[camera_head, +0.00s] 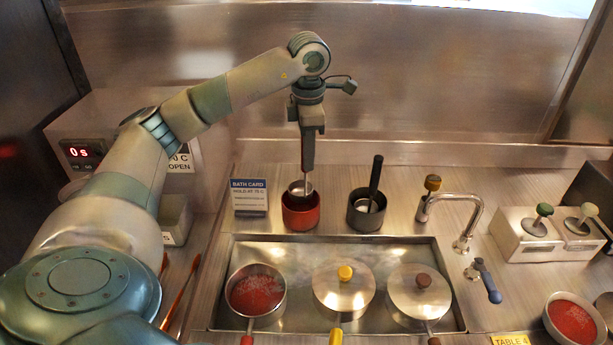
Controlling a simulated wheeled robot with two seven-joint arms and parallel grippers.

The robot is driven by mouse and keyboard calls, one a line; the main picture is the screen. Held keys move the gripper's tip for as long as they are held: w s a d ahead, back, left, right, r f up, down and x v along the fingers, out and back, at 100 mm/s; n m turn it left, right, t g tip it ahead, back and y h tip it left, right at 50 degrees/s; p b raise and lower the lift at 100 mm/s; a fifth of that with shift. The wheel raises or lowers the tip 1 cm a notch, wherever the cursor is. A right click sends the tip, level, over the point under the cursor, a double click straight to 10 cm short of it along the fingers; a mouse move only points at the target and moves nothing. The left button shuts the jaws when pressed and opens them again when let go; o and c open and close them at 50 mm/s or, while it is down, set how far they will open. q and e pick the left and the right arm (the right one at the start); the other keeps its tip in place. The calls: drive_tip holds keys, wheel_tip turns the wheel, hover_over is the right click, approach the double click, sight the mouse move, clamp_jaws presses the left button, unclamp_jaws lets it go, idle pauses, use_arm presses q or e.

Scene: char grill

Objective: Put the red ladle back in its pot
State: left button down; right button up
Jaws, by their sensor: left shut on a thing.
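A red pot (300,216) stands on the counter behind the sunken basin, beside the bath card. My left gripper (308,164) points straight down above this pot and is shut on the red ladle (300,188). The ladle's metal bowl is at the mouth of the red pot. I cannot tell whether the bowl is inside the rim or just above it. The fingers mostly hide the ladle's handle. My right gripper is not in view.
A dark pot (366,217) with a black-handled ladle (376,178) stands just right. The bath card (249,198) is close on the left. In front, the basin (225,315) holds a pan of red sauce and two lidded pans. A tap (470,220) stands further right.

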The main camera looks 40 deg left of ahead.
use_arm(q)
wheel_tip(320, 180, down, 2)
drive_tip(key=shift+p, duration=0.3)
drive_tip(key=shift+f, duration=0.2)
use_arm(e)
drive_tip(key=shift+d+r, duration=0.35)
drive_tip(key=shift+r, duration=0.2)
use_arm(q)
drive_tip(key=shift+f, duration=0.1)
